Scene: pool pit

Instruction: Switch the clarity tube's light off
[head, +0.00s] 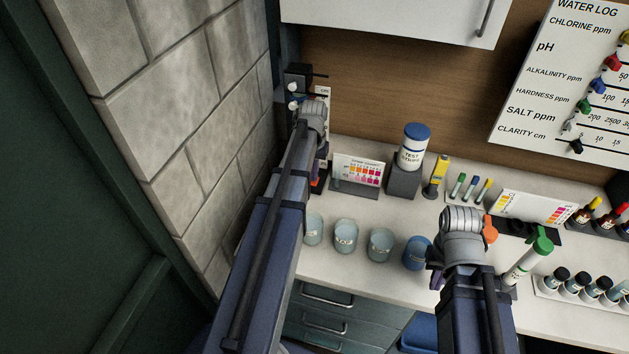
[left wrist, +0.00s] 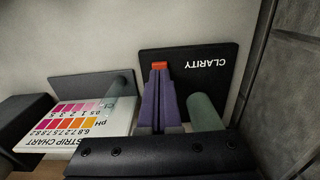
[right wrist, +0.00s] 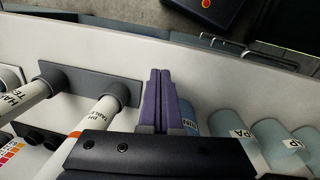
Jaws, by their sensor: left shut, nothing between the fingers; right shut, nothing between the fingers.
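The clarity tube's black base plate, marked CLARITY (left wrist: 222,68), lies on the counter in the left wrist view. A small red-orange switch (left wrist: 160,65) sits on the plate, right at my left fingertips; I cannot tell whether they touch it. My left gripper (left wrist: 158,72) is shut and empty. In the head view, my left arm covers most of the clarity stand; a strip of its white scale (head: 324,95) and an orange bit of its base (head: 318,184) show beside the arm. Whether the light is lit is unclear. My right gripper (right wrist: 160,73) is shut and empty above the counter.
A strip chart stand (head: 358,171) stands right of the clarity base. Several cups (head: 346,236) line the counter front. A blue-capped bottle (head: 413,150) stands behind. The block wall (head: 190,110) is close on the left. A green-capped tube (head: 525,260) is near my right gripper.

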